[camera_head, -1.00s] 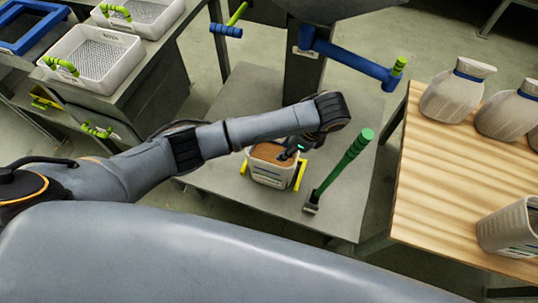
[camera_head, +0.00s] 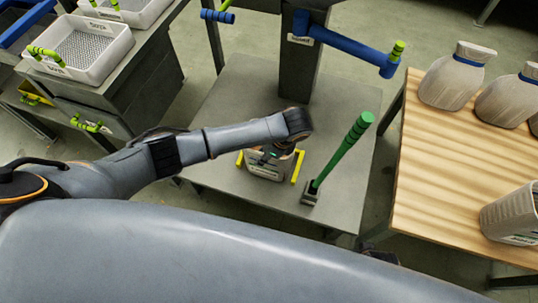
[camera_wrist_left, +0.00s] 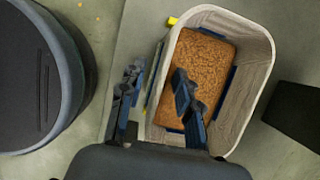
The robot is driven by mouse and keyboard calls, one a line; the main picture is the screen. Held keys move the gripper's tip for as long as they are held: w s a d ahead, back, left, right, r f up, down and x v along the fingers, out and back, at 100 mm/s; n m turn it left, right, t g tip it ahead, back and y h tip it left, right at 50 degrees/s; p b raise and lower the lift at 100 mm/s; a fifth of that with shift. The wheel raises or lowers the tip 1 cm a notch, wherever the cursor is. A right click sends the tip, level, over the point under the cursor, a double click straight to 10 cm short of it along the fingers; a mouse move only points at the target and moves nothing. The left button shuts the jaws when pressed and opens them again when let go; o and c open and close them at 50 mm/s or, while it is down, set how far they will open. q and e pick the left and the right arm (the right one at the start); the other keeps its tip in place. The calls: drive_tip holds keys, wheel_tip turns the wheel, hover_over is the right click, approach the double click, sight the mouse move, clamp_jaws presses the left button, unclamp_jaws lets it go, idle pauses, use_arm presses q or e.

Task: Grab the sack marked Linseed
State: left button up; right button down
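Pale sacks with blue ties stand on the wooden table at the right of the head view: one sack (camera_head: 452,82), a second (camera_head: 503,102), and a third cut off by the edge. I cannot read a Linseed mark on any of them. My left gripper (camera_head: 270,156) is over a pale bin (camera_head: 264,172) between yellow brackets on the grey platform. In the left wrist view the bin (camera_wrist_left: 257,45) holds brown material (camera_wrist_left: 207,62). My left gripper (camera_wrist_left: 159,75) is open, its fingers on either side of the bin's near-left wall. My right gripper is not in view.
A green lever (camera_head: 342,155) stands upright right of the bin. A blue handle (camera_head: 350,50) juts from the dark column (camera_head: 300,75). Another pale bin (camera_head: 512,220) is on the wooden table (camera_head: 435,190). White sieve trays (camera_head: 80,52) are at upper left.

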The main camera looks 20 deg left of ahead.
use_arm(q)
drive_tip(key=shift+f, duration=0.2)
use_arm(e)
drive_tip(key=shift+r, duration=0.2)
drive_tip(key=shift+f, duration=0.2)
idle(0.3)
use_arm(q)
drive_tip(key=shift+f, duration=0.1)
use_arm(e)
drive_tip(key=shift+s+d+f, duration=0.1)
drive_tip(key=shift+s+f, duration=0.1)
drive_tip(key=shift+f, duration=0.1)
use_arm(q)
drive_tip(key=shift+f, duration=0.1)
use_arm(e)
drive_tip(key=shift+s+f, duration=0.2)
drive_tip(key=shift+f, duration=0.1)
use_arm(q)
clamp_jaws()
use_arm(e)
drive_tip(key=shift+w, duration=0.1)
